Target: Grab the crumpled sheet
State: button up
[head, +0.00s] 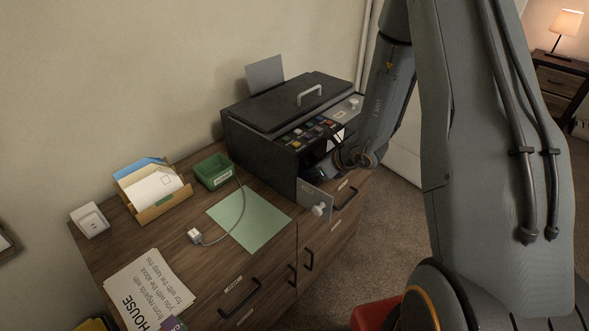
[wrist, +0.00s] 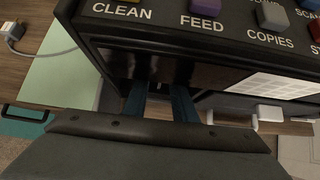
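The black printer (head: 262,137) stands at the back right of the desk. My gripper (wrist: 158,92) reaches into the dark opening in its front, below the row of buttons. Its two blue fingers are apart, with a dark gap between them. I cannot make out the crumpled sheet in either view; the inside of the opening is dark and partly hidden by my gripper. In the head view my arm covers the right part of the printer's front, and the fingertips do not show clearly.
A grey panel with a white knob (head: 319,209) hangs at the printer's front. A green mat (head: 250,220) with a cable and plug (head: 195,236), a green tray (head: 213,172), an envelope holder (head: 153,191) and printed papers (head: 148,291) lie left of it. Button labels sit just above my gripper.

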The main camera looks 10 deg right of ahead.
grip_shut()
jog(key=shift+r+b, duration=0.2)
jog(key=shift+b, duration=0.15)
